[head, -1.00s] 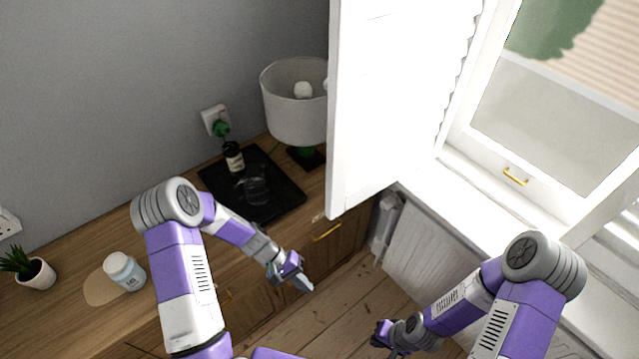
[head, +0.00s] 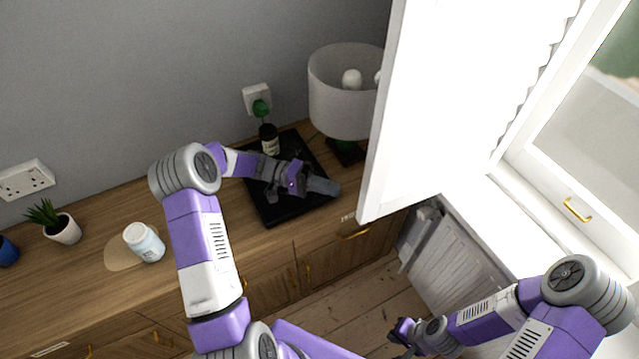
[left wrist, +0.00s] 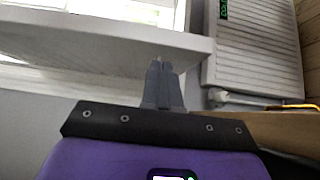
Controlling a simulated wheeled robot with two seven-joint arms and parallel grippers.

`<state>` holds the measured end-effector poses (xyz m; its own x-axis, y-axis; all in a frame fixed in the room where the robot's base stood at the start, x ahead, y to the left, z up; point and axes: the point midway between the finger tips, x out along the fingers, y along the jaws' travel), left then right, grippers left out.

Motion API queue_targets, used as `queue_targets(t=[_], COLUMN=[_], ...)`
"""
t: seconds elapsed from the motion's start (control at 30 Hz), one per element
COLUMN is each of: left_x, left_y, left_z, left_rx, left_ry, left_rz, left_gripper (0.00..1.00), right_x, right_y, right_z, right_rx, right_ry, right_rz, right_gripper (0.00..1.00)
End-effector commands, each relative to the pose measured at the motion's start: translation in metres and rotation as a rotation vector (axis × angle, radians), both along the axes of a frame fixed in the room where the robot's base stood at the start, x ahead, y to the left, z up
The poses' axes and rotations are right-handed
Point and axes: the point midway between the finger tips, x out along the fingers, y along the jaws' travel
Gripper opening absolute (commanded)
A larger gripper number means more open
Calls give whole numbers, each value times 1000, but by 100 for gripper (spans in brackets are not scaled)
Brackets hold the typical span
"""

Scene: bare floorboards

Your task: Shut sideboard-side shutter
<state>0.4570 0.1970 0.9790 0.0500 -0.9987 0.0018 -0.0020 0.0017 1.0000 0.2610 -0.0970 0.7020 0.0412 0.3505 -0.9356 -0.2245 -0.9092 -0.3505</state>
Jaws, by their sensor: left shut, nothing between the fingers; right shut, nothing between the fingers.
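The sideboard-side shutter (head: 432,115) is a white panel standing swung out from the window, over the right end of the sideboard (head: 205,240). My left gripper (head: 330,187) is shut and empty above the black tray, just left of the shutter's lower edge and apart from it in the head view. In the left wrist view its closed fingers (left wrist: 163,85) point toward a white panel edge (left wrist: 110,38), likely the shutter; I cannot tell whether they touch. My right gripper (head: 396,335) is shut and empty, low over the floor near the radiator.
A lamp (head: 345,95) stands behind the shutter's left edge. A dark bottle (head: 269,140) stands on the black tray (head: 285,215) near my left gripper. A white jar (head: 144,242) and potted plant (head: 62,228) stand further left. The radiator (head: 455,262) is below the window (head: 590,130).

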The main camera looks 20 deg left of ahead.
Motion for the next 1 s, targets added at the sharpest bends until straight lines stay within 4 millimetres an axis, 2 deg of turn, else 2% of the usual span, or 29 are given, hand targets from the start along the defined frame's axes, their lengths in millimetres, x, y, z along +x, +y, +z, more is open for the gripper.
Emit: queue_targets(t=[0.1,0.3,0.8,1.0], left_x=[1,2,2,0], left_y=[-22,-44,-50,-71], left_z=[0,-1,-1,0], left_rx=[0,1,1,-8], left_ry=[1,1,1,-3], left_rz=[-3,-2,1,19], left_gripper=[0,0,0,0], right_x=[0,0,0,0], right_y=[0,0,0,0], right_z=[-1,-2,-2,-5], right_rx=[0,0,0,0], right_ry=[0,0,0,0], right_rz=[0,0,0,0], right_gripper=[0,0,0,0])
